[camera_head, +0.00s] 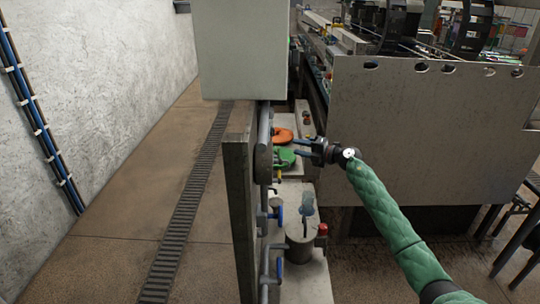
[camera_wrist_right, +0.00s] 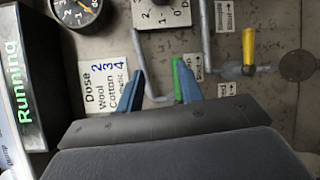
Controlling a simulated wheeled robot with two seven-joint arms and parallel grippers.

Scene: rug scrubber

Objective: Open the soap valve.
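My right gripper (camera_head: 303,150) is at the end of the green-sleeved arm and points left toward the pipework on the panel. In the wrist view its two blue fingers (camera_wrist_right: 158,88) are apart, with nothing clearly held. A green lever handle (camera_wrist_right: 177,78) shows close beside the inner side of the right finger; I cannot tell if they touch. A valve with a yellow handle (camera_wrist_right: 249,47) sits on a pipe to the right of the fingers. My left gripper is not in view.
A dose sign (camera_wrist_right: 105,85) and a gauge (camera_wrist_right: 77,10) are on the panel, with a lit "Running" display (camera_wrist_right: 12,85) at left. Blue handles (camera_head: 279,214) stand lower on the pipes. A grey canister (camera_head: 300,240) stands below the gripper. A large metal machine side (camera_head: 430,130) is at right.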

